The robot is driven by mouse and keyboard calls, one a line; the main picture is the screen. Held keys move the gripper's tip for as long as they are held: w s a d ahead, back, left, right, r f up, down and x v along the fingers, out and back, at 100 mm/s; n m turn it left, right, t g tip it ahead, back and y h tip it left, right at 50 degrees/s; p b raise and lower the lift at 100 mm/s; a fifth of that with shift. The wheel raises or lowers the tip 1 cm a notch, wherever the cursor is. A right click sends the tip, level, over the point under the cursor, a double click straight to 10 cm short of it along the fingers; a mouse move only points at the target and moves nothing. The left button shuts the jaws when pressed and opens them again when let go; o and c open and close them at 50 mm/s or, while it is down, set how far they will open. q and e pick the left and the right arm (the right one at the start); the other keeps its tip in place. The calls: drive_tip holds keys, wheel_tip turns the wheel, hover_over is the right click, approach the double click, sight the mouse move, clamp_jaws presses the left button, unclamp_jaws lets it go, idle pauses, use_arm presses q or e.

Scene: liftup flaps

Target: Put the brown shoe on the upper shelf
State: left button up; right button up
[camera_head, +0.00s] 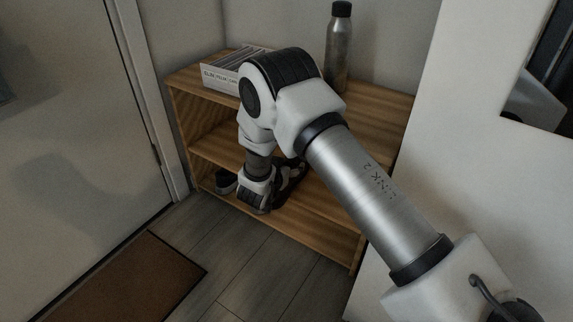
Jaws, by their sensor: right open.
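The wooden shelf unit (383,108) stands against the wall, with a top board, a middle board (208,150) and a low board (325,228). A small dark shoe-like item with a pale edge (225,182) lies on the low board at the left; its brown colour cannot be made out. My right arm comes in from the right and bends down in front of the shelf. My right gripper (289,178) is dark, open and partly hidden by its wrist, at the lower compartment, to the right of that item. My left gripper is not in view.
A metal bottle with a black cap (338,52) and a white box of upright items (222,78) stand on the top board. A door is at the left, with a brown mat (130,280) on the floor. A white panel (450,110) closes off the right side.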

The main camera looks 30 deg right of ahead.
drive_tip(key=v, duration=1.2)
drive_tip(key=s+f+n+g+y+p, duration=0.3)
drive_tip(key=s+f+n+y+p, duration=0.35)
drive_tip(key=s+p, duration=0.5)
drive_tip(key=s+a+n+g+y+p, duration=0.2)
drive_tip(key=s+a, duration=0.1)
drive_tip(key=s, duration=0.7)
drive_tip(key=s+a+n+g+y+p, duration=0.2)
drive_tip(key=s+g+y, duration=0.1)
drive_tip(key=s, duration=0.6)
wheel_tip(320, 180, up, 36)
drive_tip(key=p, duration=3.6)
drive_tip(key=shift+a+p, duration=0.3)
drive_tip(key=shift+a, duration=0.05)
